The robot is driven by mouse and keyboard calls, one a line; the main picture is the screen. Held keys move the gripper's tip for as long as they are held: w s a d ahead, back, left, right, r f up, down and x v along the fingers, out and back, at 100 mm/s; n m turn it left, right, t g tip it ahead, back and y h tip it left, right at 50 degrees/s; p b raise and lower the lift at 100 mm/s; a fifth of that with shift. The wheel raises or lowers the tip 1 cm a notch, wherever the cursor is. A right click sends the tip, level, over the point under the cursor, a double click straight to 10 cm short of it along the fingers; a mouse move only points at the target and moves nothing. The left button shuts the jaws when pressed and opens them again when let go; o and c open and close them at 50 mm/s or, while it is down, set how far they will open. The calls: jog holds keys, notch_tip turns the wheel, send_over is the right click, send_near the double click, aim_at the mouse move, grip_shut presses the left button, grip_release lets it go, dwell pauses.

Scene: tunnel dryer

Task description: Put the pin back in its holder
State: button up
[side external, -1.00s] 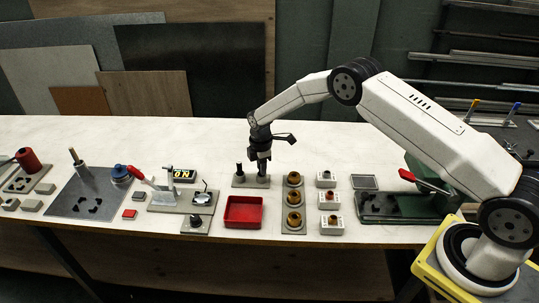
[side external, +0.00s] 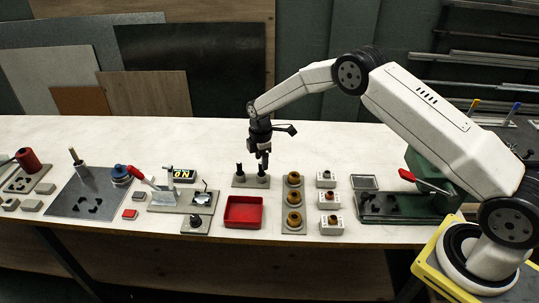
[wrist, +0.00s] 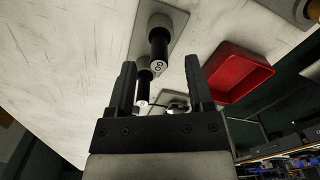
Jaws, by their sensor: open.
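The holder is a small grey plate (side external: 251,182) with two sockets; it also shows in the wrist view (wrist: 180,30). A black pin with a white end marked "GO" (wrist: 158,50) stands in the upper socket in the wrist view, which is the right one in the side view (side external: 262,175). A second black pin (wrist: 143,85) stands in the other socket, on the left in the side view (side external: 239,169). My gripper (side external: 263,160) is above the right pin. In the wrist view its jaws (wrist: 161,64) are apart, with nothing gripped.
A red tray (side external: 243,221) lies just in front of the holder. A plate with several brass rings (side external: 293,207) and small grey blocks (side external: 331,228) stand to the right. A lever fixture (side external: 170,198) is to the left. The table behind the holder is clear.

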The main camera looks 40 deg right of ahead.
jog(key=shift+r, duration=2.25)
jog(key=shift+s+r+m, duration=0.3)
jog(key=shift+s+r, duration=0.1)
jog(key=shift+r, duration=0.1)
jog(key=s+r+m+t, duration=0.1)
jog(key=s+r+m, duration=0.2)
jog(key=s, duration=0.6)
jog(key=s+r+m, duration=0.3)
jog(key=s+m, duration=0.3)
jog(key=s, duration=0.4)
jog(key=s+r+m+t, duration=0.1)
jog(key=s+r+m, duration=0.2)
jog(key=s, duration=0.7)
jog(key=shift+a+r+m+t, duration=0.25)
jog(key=shift+a+m+t, duration=0.05)
jog(key=shift+m, duration=0.6)
